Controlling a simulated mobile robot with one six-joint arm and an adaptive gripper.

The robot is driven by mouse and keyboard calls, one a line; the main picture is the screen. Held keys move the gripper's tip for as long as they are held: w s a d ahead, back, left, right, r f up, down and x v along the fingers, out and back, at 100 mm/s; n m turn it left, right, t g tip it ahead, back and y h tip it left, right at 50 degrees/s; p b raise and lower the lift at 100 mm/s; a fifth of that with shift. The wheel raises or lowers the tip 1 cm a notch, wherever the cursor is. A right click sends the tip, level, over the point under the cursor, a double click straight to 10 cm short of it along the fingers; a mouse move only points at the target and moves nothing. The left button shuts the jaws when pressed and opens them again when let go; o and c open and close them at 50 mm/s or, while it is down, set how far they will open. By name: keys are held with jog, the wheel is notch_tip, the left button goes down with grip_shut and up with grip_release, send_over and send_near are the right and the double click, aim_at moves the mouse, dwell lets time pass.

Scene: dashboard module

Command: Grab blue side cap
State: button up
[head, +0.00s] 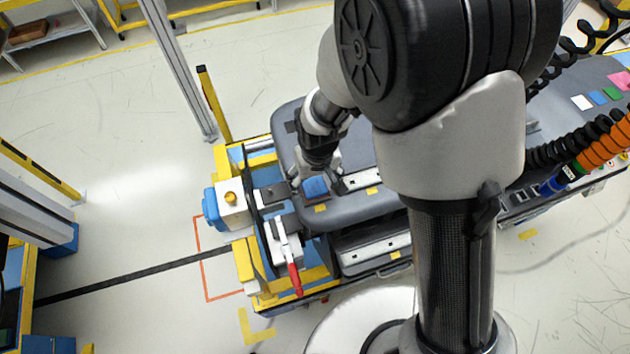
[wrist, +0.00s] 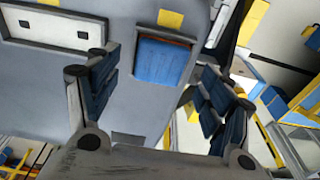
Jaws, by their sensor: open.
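The blue side cap (head: 315,187) sits on the grey dashboard module (head: 345,211), near its left end in the head view. My gripper (head: 316,172) is over the dashboard right beside the cap in the head view. In the wrist view my gripper (wrist: 155,85) is open, with the cap between and beyond its two fingers. The fingers hold nothing. I cannot tell whether a fingertip touches the surface.
A white panel (wrist: 55,32) with dark holes lies beside the cap. The yellow and blue fixture (head: 250,262) holds the module's left end, with a red-handled clamp (head: 294,279) in front. White, blue and pink cards (head: 582,102) lie at the right. Open floor (head: 130,220) lies left.

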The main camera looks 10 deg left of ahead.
aim_at(314, 188)
jog(key=f, duration=0.2)
jog(key=shift+w+a+f, duration=0.1)
jog(key=shift+w+f, duration=0.1)
jog(key=shift+f, duration=0.1)
jog(key=shift+c, duration=0.5)
jog(key=c, duration=1)
jog(key=shift+r, duration=0.1)
jog(key=shift+c, duration=0.2)
